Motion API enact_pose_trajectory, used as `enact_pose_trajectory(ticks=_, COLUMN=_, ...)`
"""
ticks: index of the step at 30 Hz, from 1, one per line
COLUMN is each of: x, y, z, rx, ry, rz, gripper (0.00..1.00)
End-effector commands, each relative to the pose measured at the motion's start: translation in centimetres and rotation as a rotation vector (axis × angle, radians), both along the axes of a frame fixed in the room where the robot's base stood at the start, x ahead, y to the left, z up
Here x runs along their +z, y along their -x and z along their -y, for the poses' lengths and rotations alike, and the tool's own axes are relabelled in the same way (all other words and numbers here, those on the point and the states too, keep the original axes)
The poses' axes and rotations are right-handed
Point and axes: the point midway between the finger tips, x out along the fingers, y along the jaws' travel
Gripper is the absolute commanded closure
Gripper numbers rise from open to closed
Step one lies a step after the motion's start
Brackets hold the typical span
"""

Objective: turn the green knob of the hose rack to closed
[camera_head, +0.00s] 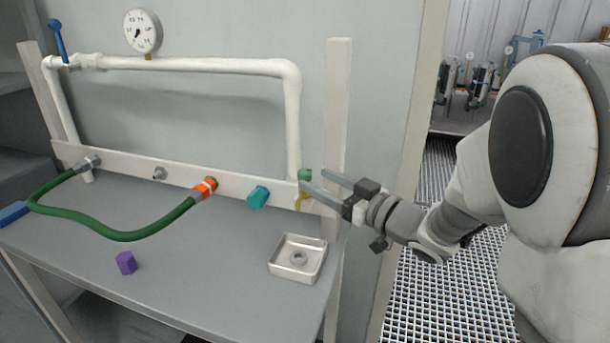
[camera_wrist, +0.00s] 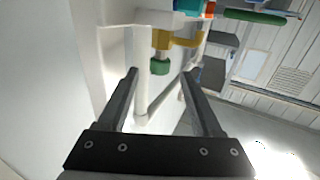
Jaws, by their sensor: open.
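The green knob (camera_head: 305,174) sits at the right end of the hose rack's white board (camera_head: 230,190), by the foot of the white pipe (camera_head: 293,120). A yellow fitting (camera_head: 300,201) shows just below it. In the wrist view the green knob (camera_wrist: 160,67) lies between and just beyond my fingertips, on the yellow fitting (camera_wrist: 165,42). My gripper (camera_head: 312,180) is open and reaches in from the right, its fingers on either side of the knob's line. I cannot tell whether a finger touches it. The fingers partly hide the fitting in the head view.
A teal cap (camera_head: 257,197) and an orange coupling (camera_head: 205,188) with a green hose (camera_head: 125,236) are left of the knob. A metal tray (camera_head: 300,272) and purple block (camera_head: 126,263) lie on the grey bench. A wooden post (camera_head: 338,120) stands close to my gripper.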

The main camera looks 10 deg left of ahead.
Motion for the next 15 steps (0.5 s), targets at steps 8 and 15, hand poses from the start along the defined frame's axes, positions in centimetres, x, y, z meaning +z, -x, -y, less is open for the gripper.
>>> enact_pose_trajectory(ticks=8, x=0.0, y=-2.3, z=-3.4, rx=0.002, ry=0.002, rz=0.001, gripper=0.33)
enact_pose_trajectory(ticks=15, x=0.0, y=-2.8, z=-4.0, rx=-0.002, ry=0.001, rz=0.000, gripper=0.33)
